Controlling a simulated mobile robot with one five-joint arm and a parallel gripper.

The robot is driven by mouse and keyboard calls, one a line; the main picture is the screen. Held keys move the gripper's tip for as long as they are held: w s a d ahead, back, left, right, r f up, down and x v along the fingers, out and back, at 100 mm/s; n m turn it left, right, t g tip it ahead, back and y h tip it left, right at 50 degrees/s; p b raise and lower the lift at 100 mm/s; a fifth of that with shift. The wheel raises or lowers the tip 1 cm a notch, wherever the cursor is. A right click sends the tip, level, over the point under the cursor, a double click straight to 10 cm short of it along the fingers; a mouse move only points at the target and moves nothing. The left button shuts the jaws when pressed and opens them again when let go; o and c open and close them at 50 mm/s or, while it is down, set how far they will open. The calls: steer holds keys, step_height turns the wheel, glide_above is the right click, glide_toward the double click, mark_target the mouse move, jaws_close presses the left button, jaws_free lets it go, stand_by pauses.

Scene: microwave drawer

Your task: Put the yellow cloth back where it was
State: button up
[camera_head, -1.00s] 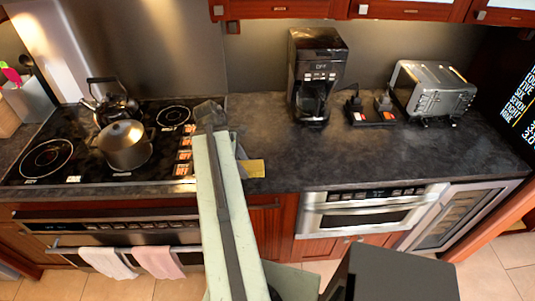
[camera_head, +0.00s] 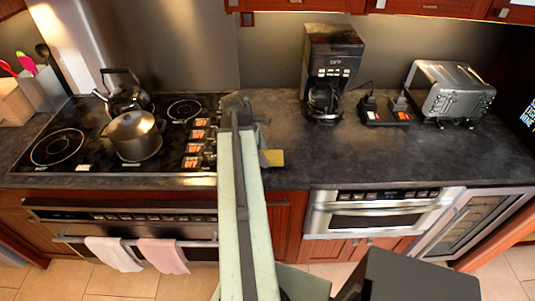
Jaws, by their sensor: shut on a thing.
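The yellow cloth (camera_head: 273,158) shows as a small yellow patch at the end of my arm, over the dark counter just right of the stove. My gripper (camera_head: 264,155) is shut on it. My own arm hides much of the gripper and perhaps part of the cloth. I cannot tell whether the cloth touches the counter.
A pot (camera_head: 134,137) and a kettle (camera_head: 126,95) stand on the stove (camera_head: 75,170) to the left. A coffee maker (camera_head: 330,65), a small dark item with a red part (camera_head: 384,112) and a toaster (camera_head: 452,92) stand at the back right. The counter (camera_head: 350,160) in front is clear. A microwave drawer (camera_head: 375,212) is below, shut.

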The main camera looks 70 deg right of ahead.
steer(key=shift+f, duration=0.8)
steer(key=shift+r, duration=0.25)
steer(key=shift+f, duration=0.25)
steer(key=o, duration=1.2)
steer(key=shift+r, duration=0.1)
steer(key=p+v, duration=1.1)
steer(key=v, duration=0.1)
steer(key=shift+w+r, duration=0.1)
steer(key=shift+r, duration=0.05)
